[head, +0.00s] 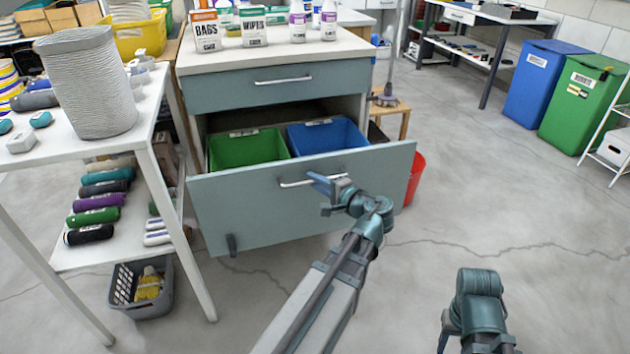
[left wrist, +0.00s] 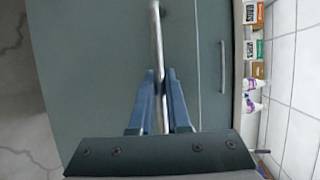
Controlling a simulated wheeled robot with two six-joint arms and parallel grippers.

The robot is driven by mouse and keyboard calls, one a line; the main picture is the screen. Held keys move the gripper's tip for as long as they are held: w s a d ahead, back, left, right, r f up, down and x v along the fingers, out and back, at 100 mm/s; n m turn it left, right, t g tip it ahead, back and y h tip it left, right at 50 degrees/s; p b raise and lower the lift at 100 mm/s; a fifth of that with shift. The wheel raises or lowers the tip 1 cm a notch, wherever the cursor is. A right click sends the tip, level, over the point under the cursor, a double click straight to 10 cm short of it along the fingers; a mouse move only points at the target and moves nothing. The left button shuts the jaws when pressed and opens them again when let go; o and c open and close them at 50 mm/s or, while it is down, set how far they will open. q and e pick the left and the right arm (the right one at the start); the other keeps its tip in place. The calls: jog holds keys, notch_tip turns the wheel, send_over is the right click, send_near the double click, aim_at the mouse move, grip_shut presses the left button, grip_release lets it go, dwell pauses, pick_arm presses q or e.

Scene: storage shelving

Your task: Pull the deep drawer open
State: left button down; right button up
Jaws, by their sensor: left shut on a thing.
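The deep drawer (head: 245,205) is the lower, grey-green one of the cabinet, and it stands pulled far out. A green bin (head: 248,150) and a blue bin (head: 328,136) show inside it. Its bar handle (head: 292,184) is on the front panel. My left gripper (head: 323,184) is at the right part of the handle. In the left wrist view the handle (left wrist: 155,40) runs between the two blue fingers of the gripper (left wrist: 156,95), which are shut on it. My right gripper (head: 449,332) is low at the bottom edge, away from the drawer, its fingers mostly hidden.
The shallow upper drawer (head: 280,85) is shut, with boxes and bottles on the cabinet top. A white shelf table (head: 150,125) stands close on the left, with a grey basket (head: 140,288) below. A red bucket (head: 414,178) is behind the drawer's right end.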

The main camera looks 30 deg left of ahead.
pick_arm(q)
jog(key=c, duration=1.2)
grip_release()
jog(key=shift+o, duration=0.2)
jog(key=p+v, duration=0.2)
jog(key=v, duration=1.1)
jog(key=shift+d, duration=0.35)
